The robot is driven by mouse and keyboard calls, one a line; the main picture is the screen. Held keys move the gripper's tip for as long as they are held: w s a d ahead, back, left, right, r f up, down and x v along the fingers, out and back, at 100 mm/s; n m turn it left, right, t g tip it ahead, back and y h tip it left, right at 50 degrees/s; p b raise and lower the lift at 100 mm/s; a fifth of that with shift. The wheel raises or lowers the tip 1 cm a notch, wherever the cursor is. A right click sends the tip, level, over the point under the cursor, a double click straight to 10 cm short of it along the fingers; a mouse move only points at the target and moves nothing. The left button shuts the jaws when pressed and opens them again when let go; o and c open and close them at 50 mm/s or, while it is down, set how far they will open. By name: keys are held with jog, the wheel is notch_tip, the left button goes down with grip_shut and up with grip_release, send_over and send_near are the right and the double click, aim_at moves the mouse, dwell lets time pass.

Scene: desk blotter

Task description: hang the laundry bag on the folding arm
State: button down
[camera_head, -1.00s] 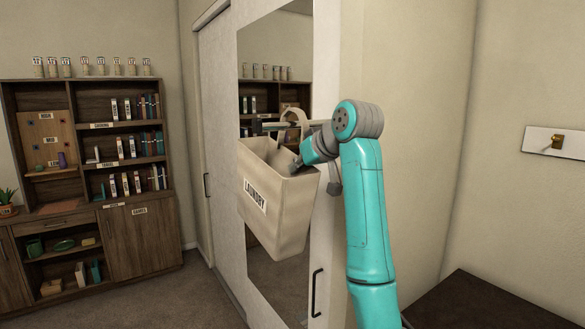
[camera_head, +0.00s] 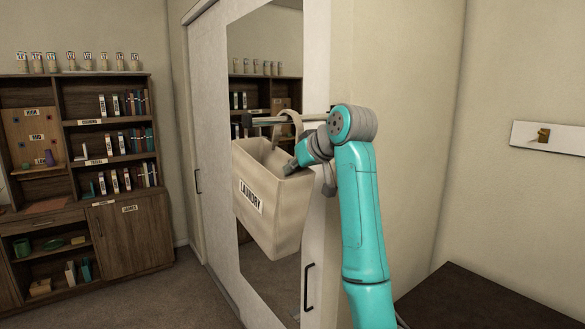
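The cream laundry bag (camera_head: 272,222), labelled LAUNDRY, hangs a little tilted in front of the mirror. Its handle loop (camera_head: 291,114) stands up at the folding arm (camera_head: 262,121), a thin metal bar with a dark end. The loop crosses the bar in the picture; I cannot tell whether it is around it or only in front. My gripper (camera_head: 291,167) is at the bag's upper rim, on its right side. Its fingers are small, dark and partly hidden, so their opening and grip are unclear.
The tall mirror (camera_head: 245,88) is on the pale closet front, close behind the bag. A black door handle (camera_head: 309,288) is below right. A dark bookshelf (camera_head: 135,222) stands at the left. A wall hook (camera_head: 543,136) and a dark tabletop (camera_head: 470,300) are at the right.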

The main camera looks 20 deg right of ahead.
jog(key=c, duration=1.2)
grip_release()
jog(key=shift+c, duration=0.2)
jog(key=shift+s, duration=0.1)
